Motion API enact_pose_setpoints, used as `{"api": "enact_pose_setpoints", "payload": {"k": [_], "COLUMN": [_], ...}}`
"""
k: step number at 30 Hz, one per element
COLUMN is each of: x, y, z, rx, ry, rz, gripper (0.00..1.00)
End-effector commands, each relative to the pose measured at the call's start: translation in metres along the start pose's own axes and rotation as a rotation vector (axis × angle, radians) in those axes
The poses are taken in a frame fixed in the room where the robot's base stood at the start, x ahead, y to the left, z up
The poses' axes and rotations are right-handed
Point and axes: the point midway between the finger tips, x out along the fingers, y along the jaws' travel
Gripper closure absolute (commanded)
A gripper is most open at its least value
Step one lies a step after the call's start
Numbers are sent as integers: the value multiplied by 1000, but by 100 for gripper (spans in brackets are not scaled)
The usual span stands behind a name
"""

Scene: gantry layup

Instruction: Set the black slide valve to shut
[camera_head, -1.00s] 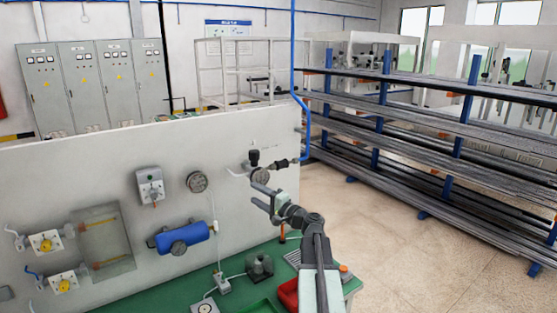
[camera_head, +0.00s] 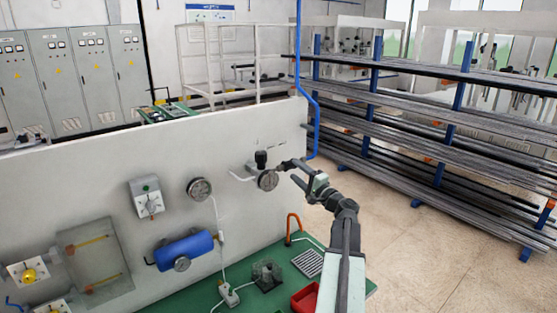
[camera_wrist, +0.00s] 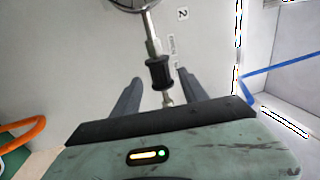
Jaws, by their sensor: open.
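The black slide valve (camera_wrist: 160,74) is a dark ribbed sleeve on a metal rod in the wrist view. The rod runs up to a round gauge (camera_wrist: 136,3) and ends in a small tip below the sleeve. My gripper (camera_wrist: 159,76) is open, with one finger on each side of the sleeve and a gap on both sides. In the head view, my gripper (camera_head: 295,172) is at the valve (camera_head: 287,165), just right of the gauge (camera_head: 267,180) on the white panel. My fingers partly cover the valve there.
The white panel (camera_head: 100,165) also carries a blue cylinder (camera_head: 190,248), another gauge (camera_head: 199,189) and a grey switch box (camera_head: 147,197). A black knob (camera_head: 261,158) sits above the valve's gauge. A red bin (camera_head: 305,298) and orange handle (camera_head: 292,228) are below.

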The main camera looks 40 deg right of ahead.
Motion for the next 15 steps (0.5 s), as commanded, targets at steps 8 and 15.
{"api": "enact_pose_setpoints", "payload": {"k": [8, 15], "x": [16, 60], "y": [-1, -2], "z": [-1, -2], "rx": [0, 1], "ry": [0, -2], "rz": [0, 0], "gripper": [49, 49]}}
